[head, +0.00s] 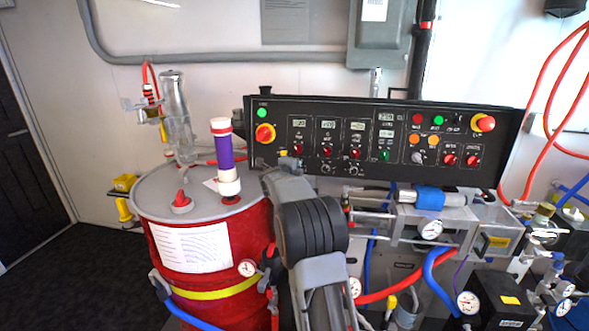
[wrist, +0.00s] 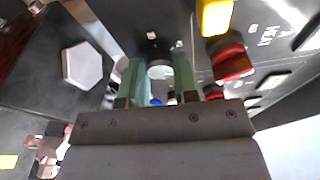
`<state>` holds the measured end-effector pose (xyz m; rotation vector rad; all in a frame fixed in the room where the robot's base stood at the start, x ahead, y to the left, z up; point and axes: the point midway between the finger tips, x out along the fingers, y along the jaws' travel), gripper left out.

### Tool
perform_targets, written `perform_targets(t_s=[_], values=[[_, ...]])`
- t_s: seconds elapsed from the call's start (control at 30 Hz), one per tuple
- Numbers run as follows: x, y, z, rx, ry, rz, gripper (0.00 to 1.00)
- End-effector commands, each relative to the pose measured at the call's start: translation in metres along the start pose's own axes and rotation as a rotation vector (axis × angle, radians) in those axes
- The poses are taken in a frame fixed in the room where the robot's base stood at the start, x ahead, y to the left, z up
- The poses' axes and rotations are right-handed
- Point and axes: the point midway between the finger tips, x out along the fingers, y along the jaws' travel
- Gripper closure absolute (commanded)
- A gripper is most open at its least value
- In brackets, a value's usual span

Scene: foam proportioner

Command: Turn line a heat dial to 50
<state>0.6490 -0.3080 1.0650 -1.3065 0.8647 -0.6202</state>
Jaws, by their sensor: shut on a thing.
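The black control panel (head: 380,135) slopes across the middle of the head view. A small round dial (wrist: 158,71) with a pale face sits on its dark surface in the wrist view. My gripper (wrist: 159,82) has its two green fingers on either side of this dial and is shut on it. Partly readable "A HEAT" lettering is nearby, so I take it as the line A heat dial; its setting is not readable. In the head view my arm hides the gripper and this dial.
A red switch knob (wrist: 230,62) and a yellow part (wrist: 217,16) are close to the right finger. A red drum (head: 200,268) with a purple-and-white cylinder (head: 224,158) stands left of my arm. Pipes, hoses and gauges (head: 431,229) crowd the area below the panel.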

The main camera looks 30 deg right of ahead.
Motion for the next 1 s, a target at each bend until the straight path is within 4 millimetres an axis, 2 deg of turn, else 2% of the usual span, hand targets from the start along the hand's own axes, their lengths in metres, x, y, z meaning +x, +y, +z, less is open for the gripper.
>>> perform_targets(t_s=[0.23,0.27,0.53,0.83,1.0], values=[[0.000,0.000,0.000,-0.001,-0.001,0.000,0.96],[0.000,0.000,0.000,-0.001,-0.001,0.000,0.71],[0.000,0.000,0.000,-0.001,0.000,0.000,0.46],[-0.004,0.000,0.000,-0.001,-0.001,0.000,0.46],[-0.027,0.000,0.001,-0.001,-0.003,-0.002,0.46]])
